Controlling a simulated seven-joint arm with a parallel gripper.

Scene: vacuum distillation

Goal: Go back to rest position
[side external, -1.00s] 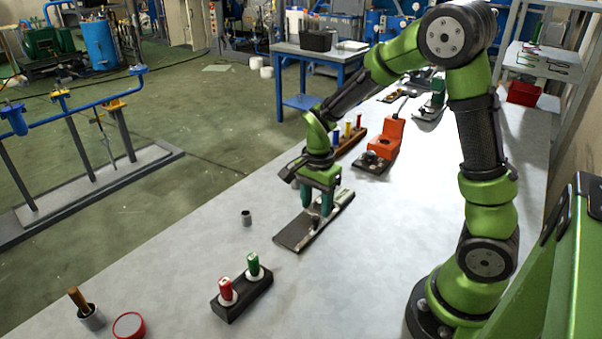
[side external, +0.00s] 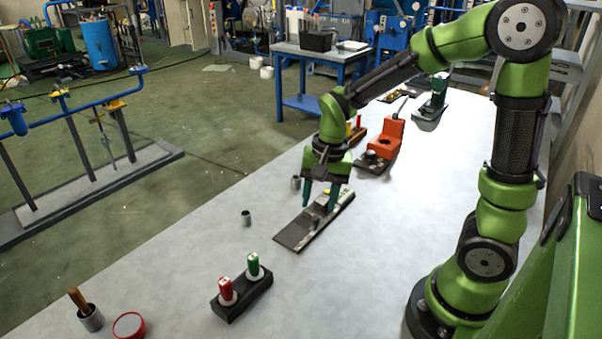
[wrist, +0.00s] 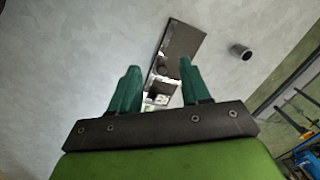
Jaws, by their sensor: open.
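My gripper (side external: 320,196) is open, its two green fingers spread apart and pointing down over the far half of a flat dark plate device (side external: 296,236) on the white table. In the side view I cannot tell the exact gap between the fingertips and the plate. In the wrist view the two fingers (wrist: 158,78) stand apart with nothing held between them. The plate (wrist: 184,42) shows beyond and between them, its dark end extending past the fingertips. The gripper's body hides part of it.
A small metal cup (side external: 246,217) stands left of the plate. A dark block with red and green pieces (side external: 242,299), a cup with a brown handle (side external: 91,318) and a red-rimmed disc (side external: 128,325) are at the front. An orange device (side external: 387,137) stands behind. Open table lies right of the plate.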

